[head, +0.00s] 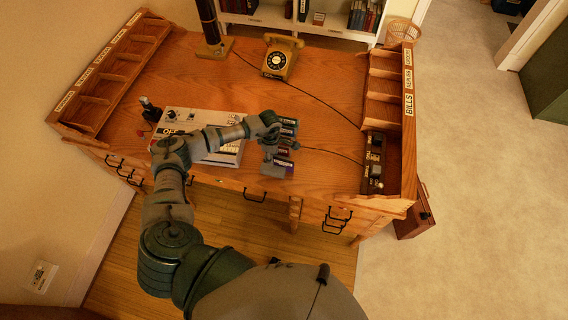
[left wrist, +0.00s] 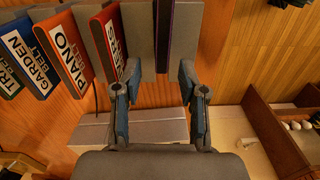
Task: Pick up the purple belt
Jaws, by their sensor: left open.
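The purple belt (head: 283,162) is the nearest of a row of belt blocks near the desk's front edge. My right gripper is not in view.
A white-labelled machine (head: 195,122) lies left of the row. A yellow telephone (head: 281,57) stands at the back. Pigeonhole racks (head: 115,65) line both desk sides; the desk's right middle (head: 325,130) is mostly clear.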

